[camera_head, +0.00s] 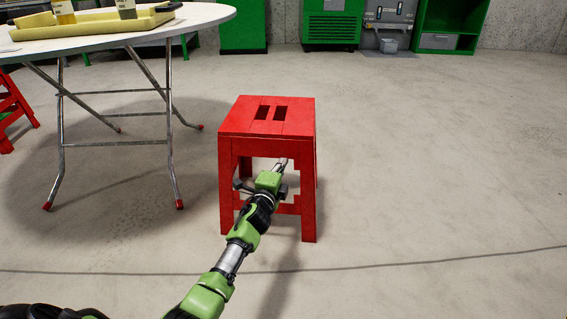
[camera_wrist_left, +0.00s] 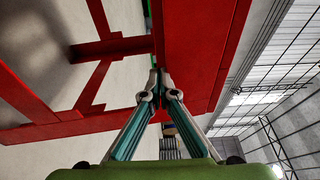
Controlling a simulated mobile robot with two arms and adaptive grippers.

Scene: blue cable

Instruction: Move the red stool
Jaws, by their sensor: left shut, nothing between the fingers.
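The red stool (camera_head: 267,125) stands upright on the concrete floor near the middle of the head view, with two slots in its seat. My left arm comes in from the lower left, and my left gripper (camera_head: 281,163) is at the stool's near side, below the seat edge. In the left wrist view the red stool (camera_wrist_left: 192,50) fills much of the upper picture, with its legs and rails at the left. The left gripper's fingertips (camera_wrist_left: 159,80) are together with nothing between them, close to the seat panel. I cannot tell whether they touch it. My right gripper is not in view.
A round white table (camera_head: 190,19) with metal legs stands at the left, bearing a yellow tray (camera_head: 85,25). Another red stool (camera_head: 12,108) shows at the left edge. Green cabinets (camera_head: 332,25) line the back wall. A thin dark cable (camera_head: 400,265) crosses the floor in front. Floor at the right is clear.

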